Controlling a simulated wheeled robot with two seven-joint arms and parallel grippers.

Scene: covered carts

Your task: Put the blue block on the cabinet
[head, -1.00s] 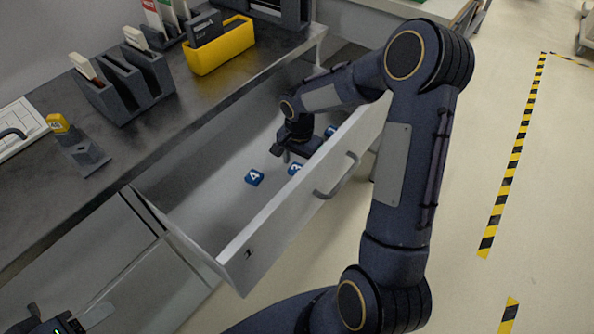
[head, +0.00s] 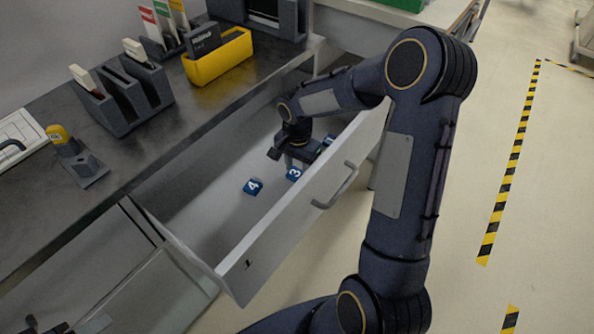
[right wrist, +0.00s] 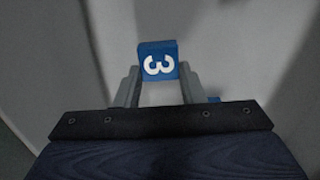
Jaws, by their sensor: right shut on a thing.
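My right gripper (head: 292,160) is inside the open drawer (head: 205,215) of the cabinet (head: 150,150). It is shut on a blue block marked 3 (head: 294,174). In the right wrist view the block (right wrist: 158,62) sits between the two grey fingertips, its numeral facing the camera. A blue block marked 4 (head: 252,186) lies on the drawer floor to its left. Another blue block (head: 328,141) lies farther right, partly hidden by the drawer front. A dark part at the bottom left edge may be my left gripper; its jaws cannot be made out.
The dark cabinet top holds a yellow bin (head: 218,58), grey racks (head: 130,95), a yellow-topped stamp (head: 60,137) on a stand and a white keyboard-like item (head: 18,138). Bare top lies between these and the drawer. The drawer front with its handle (head: 338,188) stands right of the gripper.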

